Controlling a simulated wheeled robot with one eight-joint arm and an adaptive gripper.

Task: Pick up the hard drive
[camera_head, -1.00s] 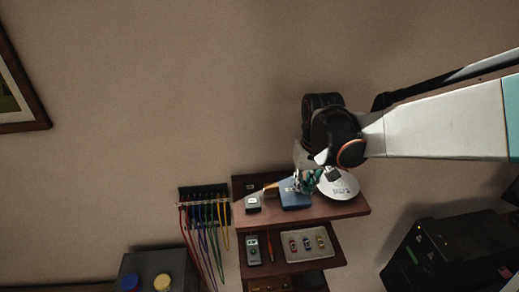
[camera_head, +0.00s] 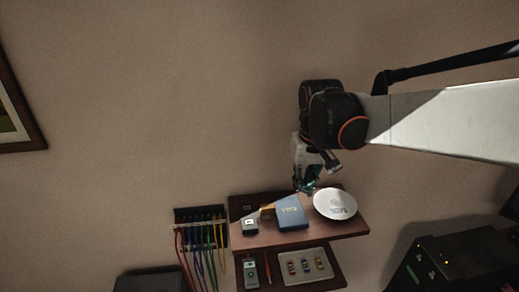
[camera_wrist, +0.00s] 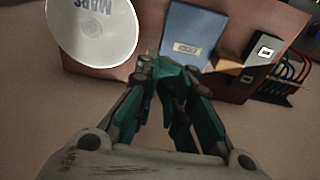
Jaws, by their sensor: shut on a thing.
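A flat blue block with a pale label (camera_head: 291,214) is on the top shelf; it looks like the hard drive, though the label is too small to read. It also shows in the wrist view (camera_wrist: 188,38). My gripper (camera_head: 308,187) is at the block's wall-side edge. In the wrist view my teal fingertips (camera_wrist: 177,72) are close together and overlap that edge. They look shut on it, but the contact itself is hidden. I cannot tell whether the block is clear of the shelf.
A white round dish (camera_head: 335,204) stands close beside the block. A small dark box (camera_head: 250,225) and a tan piece (camera_wrist: 229,64) lie on its other side. The wooden shelf (camera_head: 338,228) has a tray (camera_head: 305,265) below it. Coloured cables (camera_head: 203,245) hang left.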

